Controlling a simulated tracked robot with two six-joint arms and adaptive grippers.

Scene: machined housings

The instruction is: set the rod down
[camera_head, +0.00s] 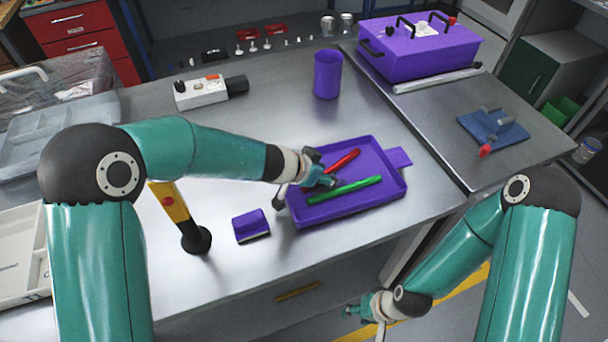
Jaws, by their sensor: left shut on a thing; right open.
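A red rod (344,160) is in the jaws of my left gripper (328,179), which is shut on it over the purple tray (374,202). The rod slants up to the right; its near end is hidden by the gripper. I cannot tell whether it touches the tray floor. A green rod (350,188) lies in the tray, just in front of the red one and close to the gripper. My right gripper (358,309) is open and empty, low in front of the table's edge and away from the tray.
A purple block (251,226) sits left of the tray. A purple cup (327,75) and a white switch box (201,92) stand behind. A yellow-black post (180,216) is near my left arm. A purple case (417,48) and blue fixture (492,128) occupy the right-hand table.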

